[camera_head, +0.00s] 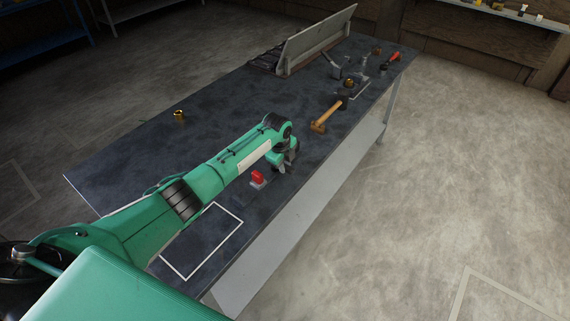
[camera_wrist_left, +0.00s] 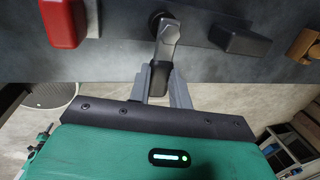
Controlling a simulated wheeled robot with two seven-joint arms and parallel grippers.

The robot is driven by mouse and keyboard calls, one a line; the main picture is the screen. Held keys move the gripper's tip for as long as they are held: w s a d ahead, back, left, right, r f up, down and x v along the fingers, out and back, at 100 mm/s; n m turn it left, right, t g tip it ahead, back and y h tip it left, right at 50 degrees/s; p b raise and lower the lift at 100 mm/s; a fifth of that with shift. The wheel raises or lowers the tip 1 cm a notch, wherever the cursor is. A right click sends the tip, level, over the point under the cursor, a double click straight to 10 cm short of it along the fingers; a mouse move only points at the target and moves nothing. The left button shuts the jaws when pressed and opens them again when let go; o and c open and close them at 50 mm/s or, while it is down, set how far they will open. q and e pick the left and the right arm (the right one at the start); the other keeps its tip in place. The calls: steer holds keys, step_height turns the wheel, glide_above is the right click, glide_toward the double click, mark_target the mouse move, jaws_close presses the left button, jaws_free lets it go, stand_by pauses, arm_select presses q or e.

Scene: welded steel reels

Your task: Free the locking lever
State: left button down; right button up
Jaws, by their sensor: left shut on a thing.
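The locking lever (camera_wrist_left: 167,42) shows in the left wrist view as a grey metal arm with a dark round pivot at its top and a dark grip at its lower end. My left gripper (camera_wrist_left: 160,84) is shut on the dark grip, one finger on each side. In the head view my left gripper (camera_head: 284,163) is at the bench's near edge, beside the red block; the lever is mostly hidden there by the gripper. My right gripper is in neither view.
A red block (camera_head: 257,177) stands close by on the bench (camera_head: 130,150); it also shows in the left wrist view (camera_wrist_left: 62,22). A dark block (camera_wrist_left: 240,40) lies right of the lever. A mallet (camera_head: 328,115) lies farther along. A brass piece (camera_head: 179,116) stands left.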

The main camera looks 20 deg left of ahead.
arm_select(q)
steer(key=c, duration=1.3)
jaws_free()
steer(key=s+r+b, duration=0.1)
steer(key=r, duration=0.3)
steer(key=r+b, duration=0.1)
steer(key=r, duration=0.4)
steer(key=s+r+b, duration=0.1)
steer(key=r, duration=0.3)
steer(key=shift+s+a+r+b, duration=0.25)
steer(key=shift+s+a+b, duration=0.05)
steer(key=shift+a, duration=0.05)
